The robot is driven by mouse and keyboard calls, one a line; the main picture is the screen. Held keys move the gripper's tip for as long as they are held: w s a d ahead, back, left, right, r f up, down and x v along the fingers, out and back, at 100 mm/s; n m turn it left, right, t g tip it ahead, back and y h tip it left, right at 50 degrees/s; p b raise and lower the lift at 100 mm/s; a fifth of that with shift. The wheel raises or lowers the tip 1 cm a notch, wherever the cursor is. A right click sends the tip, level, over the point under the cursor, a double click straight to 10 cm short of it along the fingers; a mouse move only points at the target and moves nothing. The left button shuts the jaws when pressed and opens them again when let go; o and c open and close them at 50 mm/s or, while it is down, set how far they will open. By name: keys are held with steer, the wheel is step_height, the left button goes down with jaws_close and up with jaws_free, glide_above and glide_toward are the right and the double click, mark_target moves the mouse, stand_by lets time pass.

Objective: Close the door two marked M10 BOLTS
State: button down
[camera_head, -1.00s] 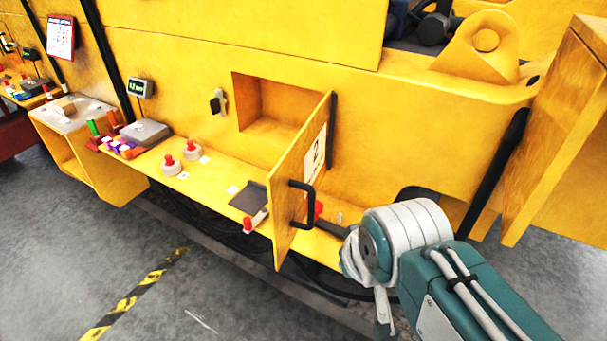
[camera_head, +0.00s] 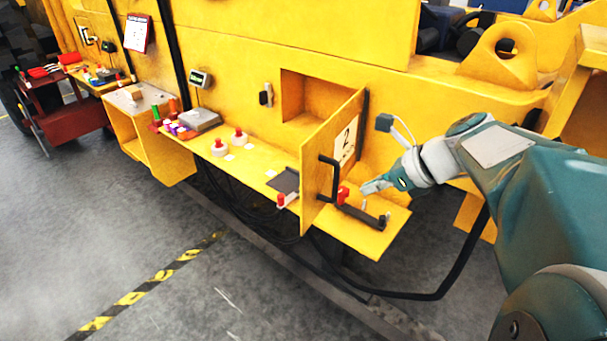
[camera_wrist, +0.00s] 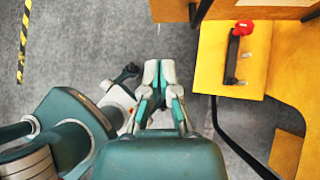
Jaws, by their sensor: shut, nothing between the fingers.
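The yellow door (camera_head: 318,172) marked 2 stands open, swung out from the wall beside an open square recess (camera_head: 303,100). A dark strip runs along its wall-side edge. A black handle (camera_head: 328,180) is near its free edge. Only the numeral on its white label (camera_head: 346,142) is readable; no bolt wording can be made out. My gripper (camera_head: 370,187) is to the right of the door, above the end of the shelf, shut and empty. Its closed fingers (camera_wrist: 159,72) show in the wrist view, apart from the shelf there.
A yellow shelf (camera_head: 372,238) runs below the door and carries a red-knobbed dark bar (camera_head: 362,214), which also shows in the wrist view (camera_wrist: 233,58). Red-topped pucks (camera_head: 219,147) and a grey scale (camera_head: 199,119) stand further left. The floor in front is open.

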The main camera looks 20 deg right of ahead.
mark_target(306, 199)
steer(key=x, duration=0.4)
steer(key=a+r+x, duration=0.1)
steer(key=x, duration=0.3)
steer(key=w+x, duration=0.1)
steer(key=x, duration=0.3)
steer(key=shift+a+r, duration=0.25)
steer(key=shift+r, duration=0.1)
steer(key=shift+w+a, duration=0.3)
steer(key=shift+w, duration=0.1)
